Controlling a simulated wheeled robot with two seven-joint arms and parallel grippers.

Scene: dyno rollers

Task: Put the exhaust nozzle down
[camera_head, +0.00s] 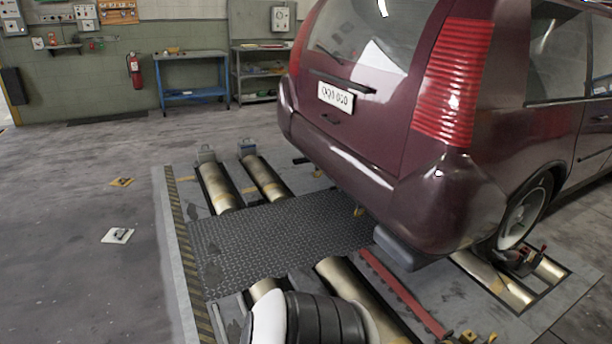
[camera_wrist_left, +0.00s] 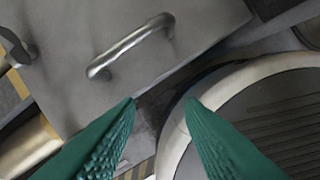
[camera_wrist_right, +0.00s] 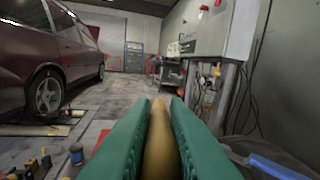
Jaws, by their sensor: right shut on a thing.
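In the right wrist view my right gripper (camera_wrist_right: 163,102) is shut on a tan-brown, tapered thing, the exhaust nozzle (camera_wrist_right: 160,145). Only its narrow part shows between the green fingers; the rest is hidden. In the left wrist view my left gripper (camera_wrist_left: 161,101) is open, with nothing between its fingertips. Its fingers are over a grey plate with a metal handle (camera_wrist_left: 130,45) and a round, light-rimmed part. Neither gripper shows in the head view.
A maroon car (camera_head: 400,120) stands on the roller bed (camera_head: 280,232), filling the right side. A blue workbench (camera_head: 190,75) and a shelf stand by the back wall. The floor at left is mostly clear. A blue-handled tool (camera_wrist_right: 275,168) lies right of my right gripper.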

